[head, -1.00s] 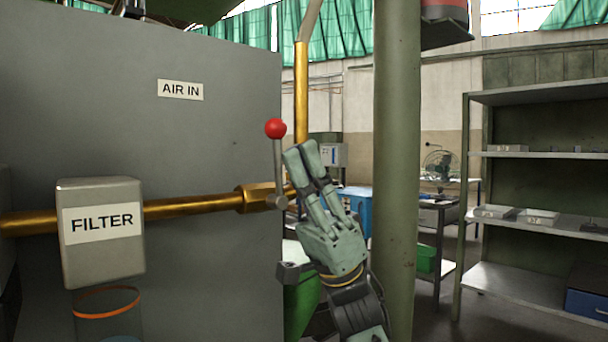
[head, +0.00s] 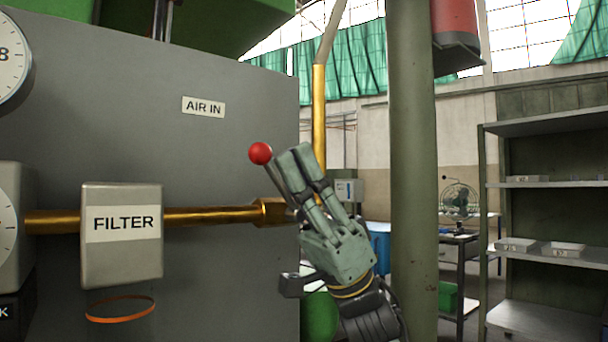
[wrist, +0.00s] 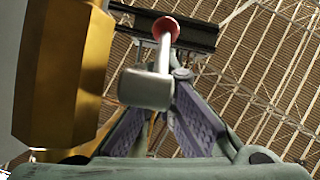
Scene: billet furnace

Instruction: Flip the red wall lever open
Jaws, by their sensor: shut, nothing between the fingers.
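The lever has a red ball knob (head: 260,153) on a thin grey rod and is mounted at the end of a brass pipe (head: 210,216) on the grey panel. The rod leans to the left, and its lower part is hidden behind my gripper. My gripper (head: 293,158) is shut and empty, right of the knob and beside the rod. In the wrist view the red knob (wrist: 166,29) and the rod's round grey pivot (wrist: 146,88) stand in front of my fingers, with the brass fitting (wrist: 65,70) at the left. I cannot tell whether the fingers touch the rod.
A green column (head: 413,170) stands close right of my gripper. A metal shelf (head: 540,225) stands farther right.

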